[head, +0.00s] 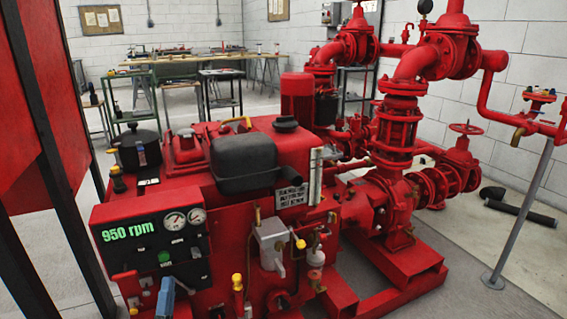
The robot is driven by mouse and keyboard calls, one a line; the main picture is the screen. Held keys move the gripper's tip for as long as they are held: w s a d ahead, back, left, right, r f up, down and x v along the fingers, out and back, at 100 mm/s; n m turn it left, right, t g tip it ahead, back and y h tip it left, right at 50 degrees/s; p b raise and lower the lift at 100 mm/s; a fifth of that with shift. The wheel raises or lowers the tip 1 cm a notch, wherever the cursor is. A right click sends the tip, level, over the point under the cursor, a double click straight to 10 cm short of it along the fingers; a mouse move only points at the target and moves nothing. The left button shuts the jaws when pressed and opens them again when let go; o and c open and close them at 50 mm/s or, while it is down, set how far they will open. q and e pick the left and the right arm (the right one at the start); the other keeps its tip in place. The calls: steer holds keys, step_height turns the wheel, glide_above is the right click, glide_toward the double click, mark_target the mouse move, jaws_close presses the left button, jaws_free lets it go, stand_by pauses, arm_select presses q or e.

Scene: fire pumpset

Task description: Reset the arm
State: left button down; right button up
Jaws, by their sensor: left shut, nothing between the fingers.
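The red pump engine (270,150) stands in the middle of the head view with a black tank-like part on top. Its control panel (150,240) faces me at the lower left and reads 950 rpm in green, with two round gauges beside the reading. What seems to be my left gripper (168,287) is a small blue-grey shape at the bottom edge, in front of the panel's lower part. It is shut with nothing held, and most of it is cut off by the frame. I cannot tell whether it touches the panel. My right gripper is not in view.
Red pipes and valves (400,130) rise on the right, with a grey support post (520,210) beside them. A red tank on black legs (45,110) stands close at the left. Workbenches (190,68) line the back wall. Grey floor is open at the lower right.

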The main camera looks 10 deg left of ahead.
arm_select(q)
steer(key=s+d+r+n+g+h+p, duration=0.6)
steer(key=s+d+r+n+g+p, duration=0.4)
steer(key=p, duration=2.1)
steer(key=s+d+r+g, duration=0.5)
steer(key=s+r, duration=0.1)
steer(key=s, duration=0.1)
steer(key=shift+s+n+h, duration=0.15)
steer(key=shift+n+h, duration=0.15)
steer(key=shift+n, duration=0.1)
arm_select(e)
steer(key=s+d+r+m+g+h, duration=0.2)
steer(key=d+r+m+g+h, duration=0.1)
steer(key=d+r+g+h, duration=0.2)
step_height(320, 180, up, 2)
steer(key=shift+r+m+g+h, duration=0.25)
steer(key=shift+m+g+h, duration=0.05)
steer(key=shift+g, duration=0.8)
arm_select(q)
steer(key=shift+d, duration=0.1)
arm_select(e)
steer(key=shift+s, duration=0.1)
